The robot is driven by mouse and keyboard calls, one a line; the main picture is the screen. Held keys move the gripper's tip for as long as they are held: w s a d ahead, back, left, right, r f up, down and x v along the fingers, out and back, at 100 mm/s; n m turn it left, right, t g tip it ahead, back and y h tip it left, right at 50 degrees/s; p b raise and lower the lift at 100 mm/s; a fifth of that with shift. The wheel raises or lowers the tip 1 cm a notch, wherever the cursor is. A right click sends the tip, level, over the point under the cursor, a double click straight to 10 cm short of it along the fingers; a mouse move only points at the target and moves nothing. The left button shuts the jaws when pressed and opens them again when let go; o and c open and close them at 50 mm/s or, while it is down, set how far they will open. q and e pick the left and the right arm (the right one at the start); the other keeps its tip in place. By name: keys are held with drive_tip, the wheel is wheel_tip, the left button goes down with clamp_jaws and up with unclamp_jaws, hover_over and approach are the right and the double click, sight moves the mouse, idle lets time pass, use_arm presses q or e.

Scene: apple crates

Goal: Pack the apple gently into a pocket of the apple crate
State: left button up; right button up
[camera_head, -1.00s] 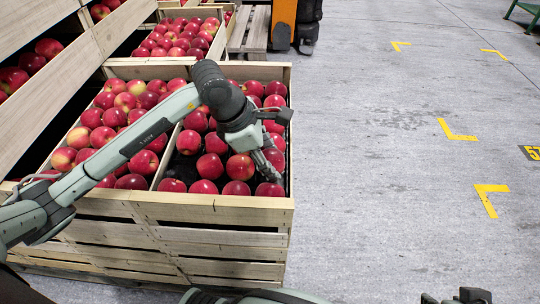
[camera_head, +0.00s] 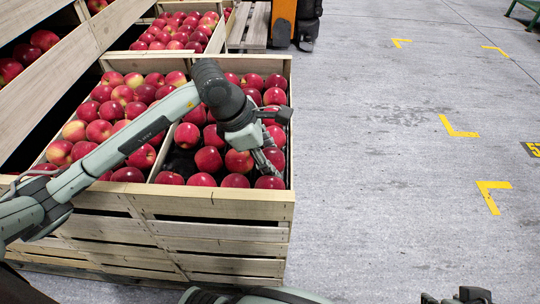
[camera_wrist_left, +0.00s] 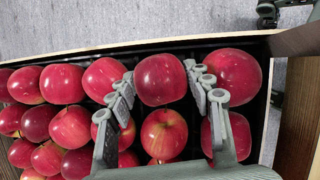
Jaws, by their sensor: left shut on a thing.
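My left gripper (camera_head: 264,160) reaches down into the right part of the near apple crate (camera_head: 215,205). The wrist view shows its two fingers shut around the sides of a red apple (camera_wrist_left: 160,80). This apple sits in the row along the crate's side wall, level with its neighbours, between a larger-looking apple (camera_wrist_left: 234,76) and another apple (camera_wrist_left: 104,80). In the head view it shows partly behind the fingers (camera_head: 276,157). Its underside is hidden, so I cannot tell whether it rests fully in its pocket. My right gripper (camera_head: 458,297) shows only in part at the bottom edge.
A wooden divider splits the near crate, and both sides hold many apples. A dark bare spot (camera_head: 182,163) shows left of the gripper. More apple crates (camera_head: 182,33) stand behind and at left. The grey floor (camera_head: 400,190) on the right is clear, with yellow markings.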

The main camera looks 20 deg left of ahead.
use_arm(q)
drive_tip(key=o, duration=1.3)
drive_tip(key=v, duration=1.2)
